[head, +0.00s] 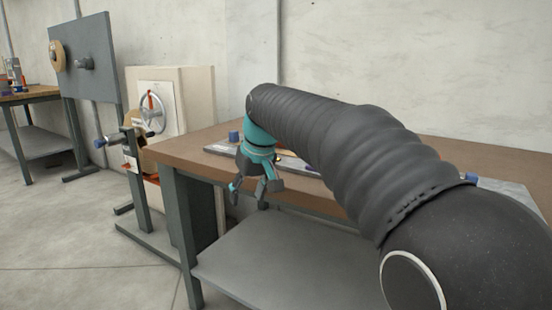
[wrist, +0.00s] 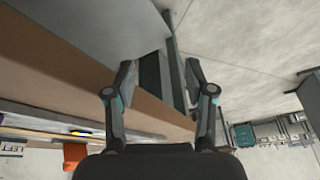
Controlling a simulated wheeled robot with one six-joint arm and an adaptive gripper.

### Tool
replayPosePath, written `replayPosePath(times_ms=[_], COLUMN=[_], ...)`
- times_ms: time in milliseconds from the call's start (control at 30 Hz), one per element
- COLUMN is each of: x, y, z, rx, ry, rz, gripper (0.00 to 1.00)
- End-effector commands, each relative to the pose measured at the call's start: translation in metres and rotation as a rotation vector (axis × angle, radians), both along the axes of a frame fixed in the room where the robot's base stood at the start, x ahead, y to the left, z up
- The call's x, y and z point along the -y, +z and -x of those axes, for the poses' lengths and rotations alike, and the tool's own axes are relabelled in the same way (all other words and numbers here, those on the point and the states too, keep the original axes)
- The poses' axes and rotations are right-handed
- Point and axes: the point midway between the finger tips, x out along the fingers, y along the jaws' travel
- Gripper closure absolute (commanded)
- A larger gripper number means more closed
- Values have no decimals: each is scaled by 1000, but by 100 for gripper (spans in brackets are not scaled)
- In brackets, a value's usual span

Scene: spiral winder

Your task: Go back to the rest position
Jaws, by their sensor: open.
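My gripper (head: 256,190) hangs at the end of my dark, sleeved arm, in front of the front edge of the wooden workbench (head: 190,150). Its fingers point down and are spread apart. In the wrist view my gripper (wrist: 160,82) is open, with nothing between the fingers. Behind the fingers the wrist view shows the bench edge (wrist: 70,85) and the grey lower shelf (wrist: 80,25). My arm hides much of the bench top in the head view.
A cream machine with a handwheel (head: 152,112) stands left of the bench. A blue item (head: 234,136) is on the bench top. A grey panel stand (head: 88,60) and another table (head: 28,95) are further left. Floor at front left (head: 70,240) is clear.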

Motion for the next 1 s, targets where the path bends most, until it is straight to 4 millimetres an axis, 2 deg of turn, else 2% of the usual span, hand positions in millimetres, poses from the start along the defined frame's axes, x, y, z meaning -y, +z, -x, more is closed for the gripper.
replayPosePath(times_ms=[33,267,500,800,900,1000], x=[15,82,145,199,208,214], y=[-7,-46,-89,-135,-135,-124], z=[13,78,162,260,277,282], rx=[-2,2,19,50,76,120], ry=[-38,-200,-338,-455,-487,-512], rz=[2,15,27,43,36,24], gripper=[46,46,46,46,46,46])
